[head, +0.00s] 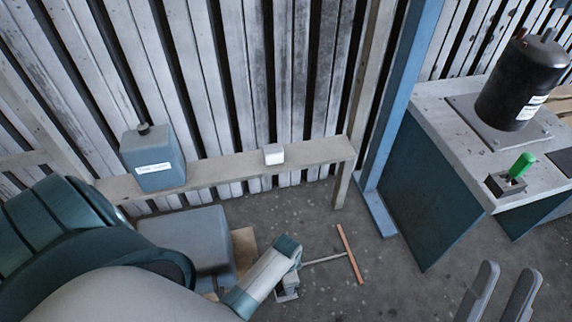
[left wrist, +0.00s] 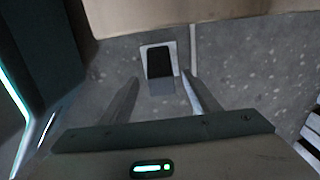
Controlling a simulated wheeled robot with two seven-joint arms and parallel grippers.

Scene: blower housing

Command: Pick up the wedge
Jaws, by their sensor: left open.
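A small block with a dark top, pale edges and a grey near face (left wrist: 160,62) lies on the floor in the left wrist view; it looks like the wedge, though its slope is hard to judge. My left gripper (left wrist: 160,80) is open, its fingers pointing toward the block, one to each side of its near end. I see no contact. In the head view, my left arm reaches down to the floor, where a small grey shape (head: 287,288) shows partly; I cannot tell block from gripper there. My right gripper (head: 511,270) is open and empty at the lower right.
A wooden bench (head: 222,170) along the slatted wall holds a blue-grey can (head: 153,160) and a white block (head: 273,155). An orange-headed T-shaped tool (head: 350,253) lies on the floor beside my left arm. A workbench (head: 450,130) with a black cylinder (head: 520,82) and green-handled piece (head: 521,165) stands right.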

